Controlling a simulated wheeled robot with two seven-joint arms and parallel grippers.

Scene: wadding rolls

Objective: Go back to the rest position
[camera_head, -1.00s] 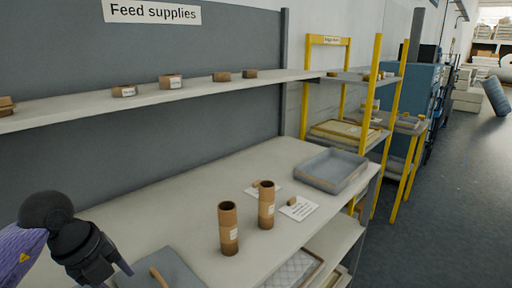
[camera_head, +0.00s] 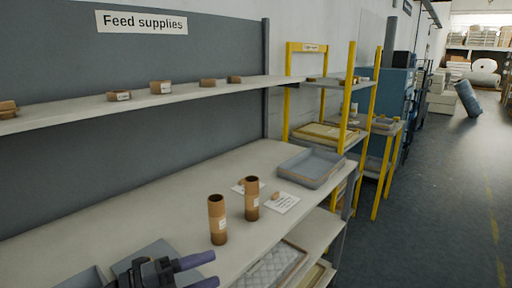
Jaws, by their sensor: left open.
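My left gripper (camera_head: 213,270) is at the bottom edge of the head view, over the front part of the table. Its two purple fingers point right and stand apart, with nothing between them. Two brown cardboard tubes, a left one (camera_head: 217,220) and a right one (camera_head: 251,200), stand upright on the table beyond the gripper, apart from it. My right gripper is not in view.
The pale table (camera_head: 120,215) has a grey tray (camera_head: 311,167) at its right end and a white card (camera_head: 282,202) near the tubes. A shelf (camera_head: 60,112) with several small brown rolls runs above. A yellow rack (camera_head: 349,125) stands beyond; floor at right is open.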

